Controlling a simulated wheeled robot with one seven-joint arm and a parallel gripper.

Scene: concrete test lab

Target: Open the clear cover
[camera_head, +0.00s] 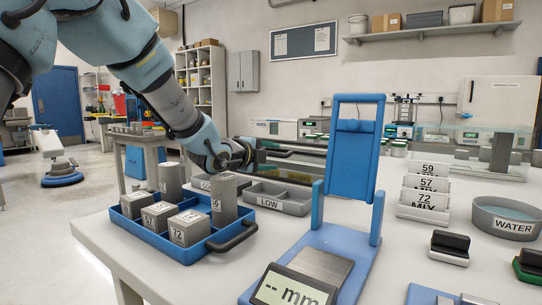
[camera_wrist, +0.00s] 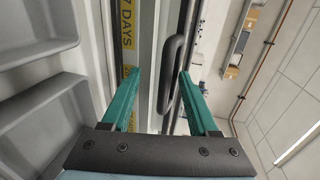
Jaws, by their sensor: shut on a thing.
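My gripper (camera_wrist: 160,73) is shut on a black bar handle (camera_wrist: 173,72), which passes between its green fingers in the wrist view. Beside the handle runs a strip with yellow "7 DAYS" labels (camera_wrist: 129,42). The clear cover itself is hard to make out in the wrist view. In the head view my arm reaches right across the bench, and dark long parts by my gripper lie partly behind a blue upright frame (camera_head: 357,150). The fingertips and their contact with the handle cannot be made out there.
A blue tray (camera_head: 187,250) with grey blocks stands front left, with a grey "LOW" tray (camera_head: 290,205) beside it. A gauge with a display (camera_head: 290,290) is in front. A clear-walled case (camera_head: 470,140), card rack (camera_head: 425,195) and water bowl (camera_head: 508,222) stand right.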

